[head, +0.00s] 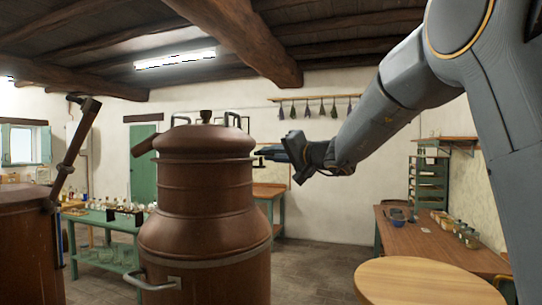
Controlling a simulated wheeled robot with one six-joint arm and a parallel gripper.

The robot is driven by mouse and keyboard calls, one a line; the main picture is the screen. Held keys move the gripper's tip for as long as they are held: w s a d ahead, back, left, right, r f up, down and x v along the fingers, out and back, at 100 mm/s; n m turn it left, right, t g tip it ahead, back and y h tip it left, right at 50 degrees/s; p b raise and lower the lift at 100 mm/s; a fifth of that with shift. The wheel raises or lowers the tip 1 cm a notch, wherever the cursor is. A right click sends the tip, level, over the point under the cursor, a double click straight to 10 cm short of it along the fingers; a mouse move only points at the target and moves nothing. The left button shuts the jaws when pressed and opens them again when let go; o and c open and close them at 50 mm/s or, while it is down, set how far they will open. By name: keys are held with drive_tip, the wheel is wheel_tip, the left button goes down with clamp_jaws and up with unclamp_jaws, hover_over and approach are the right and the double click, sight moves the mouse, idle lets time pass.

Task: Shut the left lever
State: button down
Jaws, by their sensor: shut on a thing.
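A large copper still (205,215) stands in the middle of the head view, with a domed lid and a dark knob on top. My gripper (268,154) reaches in from the right at the height of the still's neck. Its jaws are shut on a small dark piece (257,160) beside the neck's right side. This piece is tiny and partly hidden, so I cannot tell whether it is the left lever. No other lever is clearly recognisable.
A second copper vessel (25,235) with a slanting pipe (78,150) stands at the left. A green table (105,225) with bottles is behind. A round wooden top (430,283) and a long table (440,240) with jars are at the right. Floor shows between.

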drive_tip(key=shift+w+d+f+y+b, duration=0.15)
drive_tip(key=shift+y+b, duration=0.15)
drive_tip(key=shift+b, duration=0.35)
drive_tip(key=b, duration=0.1)
drive_tip(key=n+g+y+b, duration=0.1)
drive_tip(key=b, duration=0.1)
drive_tip(key=n+g+y+b, duration=0.1)
drive_tip(key=shift+w+d+f+b, duration=0.15)
drive_tip(key=shift+w+d+b, duration=0.1)
drive_tip(key=shift+w+b, duration=0.15)
drive_tip(key=n+g+y, duration=0.1)
drive_tip(key=n+g, duration=0.1)
drive_tip(key=g, duration=0.1)
drive_tip(key=w+n+g+y, duration=0.1)
drive_tip(key=n+g, duration=0.1)
drive_tip(key=g, duration=0.1)
drive_tip(key=w+d+n+g+y, duration=0.1)
drive_tip(key=n+g+y, duration=0.1)
drive_tip(key=g, duration=0.1)
drive_tip(key=shift+r, duration=0.35)
drive_tip(key=shift+w+n+g+p, duration=0.2)
drive_tip(key=shift+n+g+p, duration=0.6)
drive_tip(key=shift+p, duration=0.5)
drive_tip(key=shift+w+n+g+p, duration=0.2)
drive_tip(key=shift+n+g+p, duration=0.3)
drive_tip(key=shift+g+p, duration=0.65)
drive_tip(key=c, duration=1.8)
unclamp_jaws()
drive_tip(key=shift+o, duration=0.2)
